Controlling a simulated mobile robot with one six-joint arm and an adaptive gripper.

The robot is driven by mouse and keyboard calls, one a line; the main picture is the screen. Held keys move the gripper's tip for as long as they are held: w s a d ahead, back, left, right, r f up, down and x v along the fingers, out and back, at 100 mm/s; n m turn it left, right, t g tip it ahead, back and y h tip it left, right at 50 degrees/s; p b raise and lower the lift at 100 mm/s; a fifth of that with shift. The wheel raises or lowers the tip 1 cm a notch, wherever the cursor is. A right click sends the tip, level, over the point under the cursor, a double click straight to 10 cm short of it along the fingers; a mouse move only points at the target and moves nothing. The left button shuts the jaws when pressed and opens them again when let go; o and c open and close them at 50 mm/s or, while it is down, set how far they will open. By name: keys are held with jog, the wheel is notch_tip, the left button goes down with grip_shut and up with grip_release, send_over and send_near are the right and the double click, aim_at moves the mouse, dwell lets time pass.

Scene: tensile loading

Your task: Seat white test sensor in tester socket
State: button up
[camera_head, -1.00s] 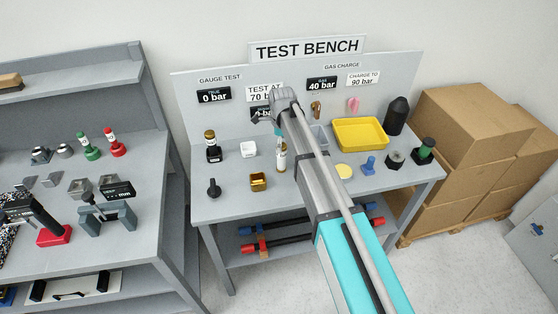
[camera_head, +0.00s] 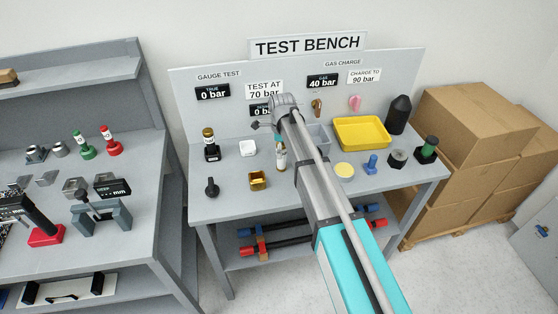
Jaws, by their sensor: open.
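A small upright cylinder (camera_head: 281,155), pale with a metallic top, stands on the test bench just below my gripper and beside my arm. It may be the white test sensor; its lower part is small and hard to read. A white block (camera_head: 248,148) with a dark opening on top sits to its left, and a black unit with a brass top (camera_head: 211,147) stands further left. I cannot tell which is the tester socket. My gripper (camera_head: 262,125) is open above the bench near the back panel. Its fingers are partly hidden by its own body, and nothing shows held.
My arm crosses the bench middle. A yellow tray (camera_head: 376,146), a black cone-topped cylinder (camera_head: 397,115) and a green-topped part (camera_head: 427,150) stand right. A brass cup (camera_head: 258,181) and black knob (camera_head: 212,187) are at front left. Cardboard boxes (camera_head: 470,120) stand right of the bench.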

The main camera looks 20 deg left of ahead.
jog(key=shift+f+b, duration=0.45)
jog(key=shift+f, duration=0.35)
jog(key=c, duration=1.3)
jog(key=shift+r, duration=0.25)
notch_tip(320, 180, up, 10)
jog(key=p, duration=1)
jog(key=shift+f, duration=0.2)
